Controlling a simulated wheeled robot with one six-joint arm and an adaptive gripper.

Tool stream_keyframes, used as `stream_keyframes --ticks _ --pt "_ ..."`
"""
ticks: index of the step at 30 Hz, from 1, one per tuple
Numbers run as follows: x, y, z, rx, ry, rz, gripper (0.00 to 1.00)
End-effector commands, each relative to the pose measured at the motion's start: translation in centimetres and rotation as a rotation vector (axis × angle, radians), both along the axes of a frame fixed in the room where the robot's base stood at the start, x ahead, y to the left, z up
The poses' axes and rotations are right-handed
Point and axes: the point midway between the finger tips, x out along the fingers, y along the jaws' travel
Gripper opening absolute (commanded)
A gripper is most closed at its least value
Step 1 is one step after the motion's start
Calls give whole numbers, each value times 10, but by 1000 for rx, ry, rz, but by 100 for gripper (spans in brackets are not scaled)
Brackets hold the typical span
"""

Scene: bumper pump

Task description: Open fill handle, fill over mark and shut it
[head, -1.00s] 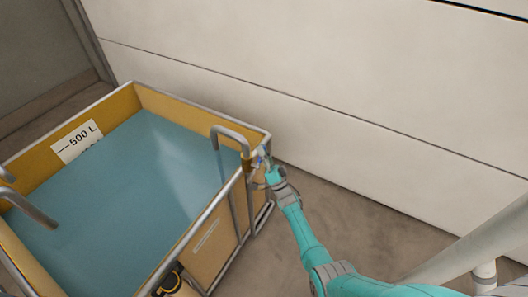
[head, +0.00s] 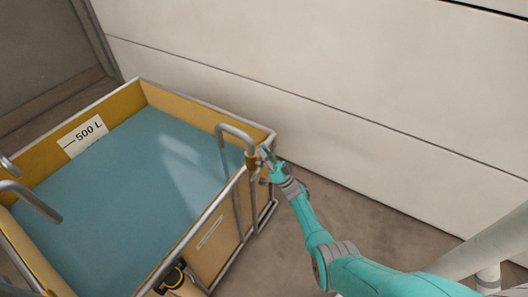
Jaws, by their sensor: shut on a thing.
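A yellow tank (head: 195,107) with a metal frame holds blue water (head: 140,200). A white label (head: 83,136) on its inner wall reads "500 L"; the water surface lies below that line and covers the lower lettering. A bent grey spout (head: 236,131) stands at the right corner, its end over the water. A brass-coloured valve body (head: 251,161) sits at its base. My gripper (head: 267,158) is shut on the fill handle beside this valve, just outside the corner. The fingers mostly hide the handle, so I cannot tell its angle.
Another bent pipe (head: 30,199) reaches over the tank's left side. A black and yellow fitting (head: 170,279) sits on the near side. A pale panelled wall (head: 350,110) stands behind; bare floor (head: 340,205) lies right of the tank.

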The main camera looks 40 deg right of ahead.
Motion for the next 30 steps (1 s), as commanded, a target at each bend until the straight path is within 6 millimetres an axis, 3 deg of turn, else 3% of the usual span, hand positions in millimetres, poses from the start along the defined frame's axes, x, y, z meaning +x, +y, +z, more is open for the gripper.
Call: stream_keyframes --ticks 5,6,9,20,30 --pt "0 0 -1 1 2 0 0" --pt "0 0 -1 1 2 0 23" --pt "0 0 -1 1 2 1 42" --pt "-3 -1 -4 2 3 -1 42" --pt "-35 -12 -40 3 5 -1 42"
